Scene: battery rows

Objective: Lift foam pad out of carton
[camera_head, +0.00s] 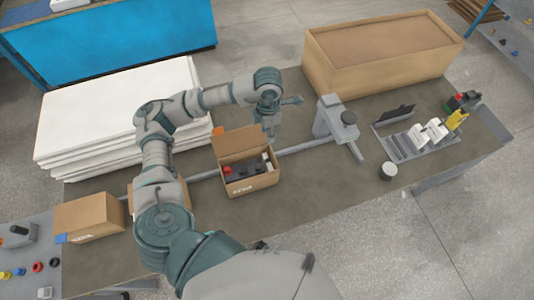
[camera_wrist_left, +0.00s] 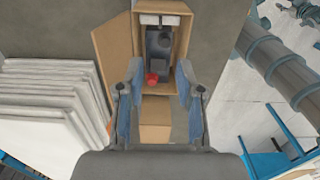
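The open carton (camera_head: 250,186) stands on the bench with its flap (camera_head: 240,142) raised. It holds a dark device (camera_head: 240,168) with a red part and white pieces (camera_head: 267,162) at one end. The wrist view shows the carton (camera_wrist_left: 188,38) with the dark device (camera_wrist_left: 158,45), the red part (camera_wrist_left: 152,79) and the white pieces (camera_wrist_left: 159,19). I cannot tell whether a white piece is the foam pad. My left gripper (camera_head: 275,117) is above and beyond the carton in the head view. In the wrist view its fingers (camera_wrist_left: 158,82) are apart and empty. My right gripper is out of view.
White sheets (camera_head: 120,105) are stacked at the left. A closed carton (camera_head: 90,217) sits at the near left. A large brown box (camera_head: 385,62) stands at the back. A grey fixture (camera_head: 329,118) and a tray of parts (camera_head: 417,138) are at the right.

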